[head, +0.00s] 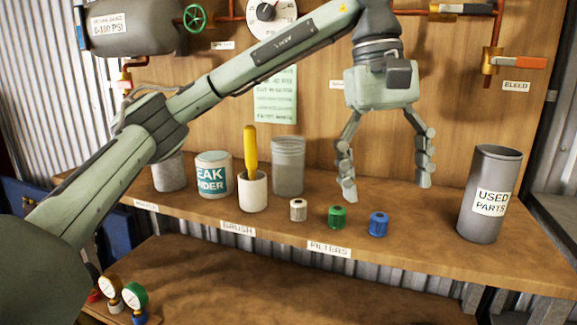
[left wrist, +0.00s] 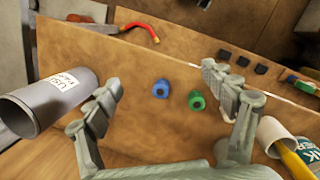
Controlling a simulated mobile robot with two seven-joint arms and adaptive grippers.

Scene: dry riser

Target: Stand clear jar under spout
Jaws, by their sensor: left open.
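The clear jar (head: 288,168) stands upright on the wooden shelf, behind and to the right of the white brush cup. I cannot make it out in the left wrist view. My left gripper (head: 386,188) is open and empty, fingers pointing down, to the right of the jar and above the shelf behind the blue filter. In the left wrist view its spread fingers (left wrist: 160,85) frame the blue and green filters. A pipe with a red lever (head: 134,62) comes down below the tank at upper left; I cannot tell if it is the spout. My right gripper is not in view.
The shelf (head: 420,235) also holds a grey can (head: 170,172), a leak finder tin (head: 214,175), the brush cup (head: 253,192), white (head: 298,210), green (head: 337,217) and blue (head: 378,224) filters, and a used parts bin (head: 490,195). A bleed valve (head: 515,62) is at upper right.

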